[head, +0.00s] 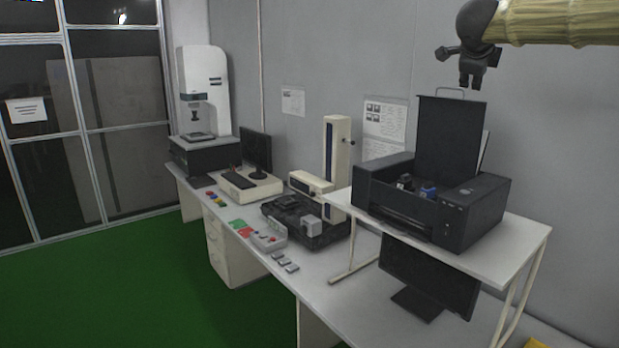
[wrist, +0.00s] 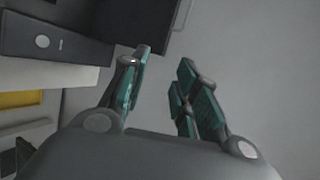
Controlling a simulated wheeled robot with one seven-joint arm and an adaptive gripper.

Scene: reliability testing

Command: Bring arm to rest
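My gripper (head: 471,72) hangs at the top right of the head view, at the end of my yellowish arm, with its fingers pointing down. It is above and in front of the raised lid of the black printer-like box (head: 472,206). In the wrist view my gripper (wrist: 164,72) shows two teal-padded fingers spread apart with an empty gap between them. Nothing is held.
The black box stands on a white raised shelf (head: 515,240) above the long bench (head: 330,262). A monitor (head: 428,290) sits below it. A tall white gauge (head: 337,150) and a white testing machine (head: 204,90) stand farther left. Green floor (head: 120,290) is open at left.

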